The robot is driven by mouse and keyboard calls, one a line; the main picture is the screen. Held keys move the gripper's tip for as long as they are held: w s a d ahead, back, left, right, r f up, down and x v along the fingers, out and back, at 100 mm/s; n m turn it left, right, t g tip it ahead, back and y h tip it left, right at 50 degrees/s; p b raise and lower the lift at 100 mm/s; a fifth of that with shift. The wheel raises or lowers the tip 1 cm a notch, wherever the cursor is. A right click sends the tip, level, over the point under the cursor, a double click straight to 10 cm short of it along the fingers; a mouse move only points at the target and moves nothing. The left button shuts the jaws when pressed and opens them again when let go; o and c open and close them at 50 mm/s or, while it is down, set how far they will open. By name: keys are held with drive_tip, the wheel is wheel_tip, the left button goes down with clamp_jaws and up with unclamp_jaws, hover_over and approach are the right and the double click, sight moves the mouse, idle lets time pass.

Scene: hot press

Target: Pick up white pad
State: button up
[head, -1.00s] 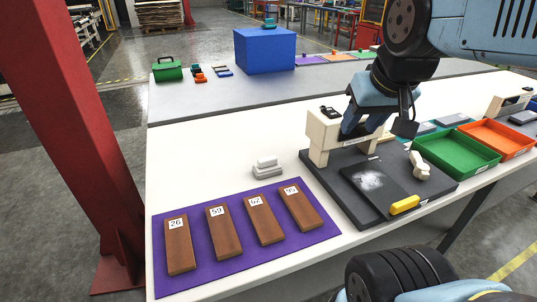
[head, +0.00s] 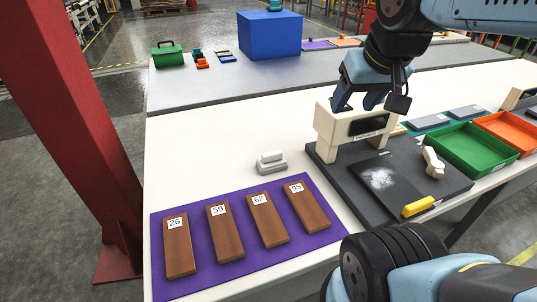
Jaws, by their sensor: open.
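The white pad (head: 269,156) sits on top of a light grey block (head: 271,167) on the white table, left of the press and behind the purple mat. My gripper (head: 359,106) is above and behind the cream press frame (head: 337,129), right of the pad and well apart from it. Its two blue fingers are spread, and I see nothing between them, though the press frame hides part of the tips.
The press stands on a dark base (head: 340,190) with a yellow handle (head: 418,206). Numbered brown boards lie on the purple mat (head: 325,232). Green (head: 440,160) and orange (head: 520,149) trays are at right. The table around the pad is clear.

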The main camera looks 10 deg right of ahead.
drive_tip(key=o, duration=0.7)
drive_tip(key=w+a+f+g, duration=0.1)
drive_tip(key=w, duration=0.2)
drive_tip(key=w+a+f+g, duration=0.1)
drive_tip(key=w+a, duration=0.1)
drive_tip(key=w, duration=0.2)
drive_tip(key=w+a+f+n+g, duration=0.1)
drive_tip(key=w, duration=0.3)
drive_tip(key=shift+a+f+y, duration=0.2)
drive_tip(key=shift+y, duration=0.1)
drive_tip(key=shift+o, duration=0.2)
drive_tip(key=n+g, duration=0.1)
drive_tip(key=g, duration=0.3)
hover_over(272, 153)
drive_tip(key=w, duration=0.1)
wheel_tip(272, 153, down, 10)
drive_tip(key=r, duration=0.1)
drive_tip(key=shift+h, duration=0.4)
drive_tip(key=f, duration=0.9)
drive_tip(key=shift+s+d+f, duration=0.1)
drive_tip(key=shift+s+f, duration=0.1)
drive_tip(key=shift+f, duration=0.15)
drive_tip(key=shift+s+f, duration=0.15)
drive_tip(key=shift+f, duration=1.15)
drive_tip(key=shift+s+f, duration=0.1)
drive_tip(key=shift+f, duration=1.15)
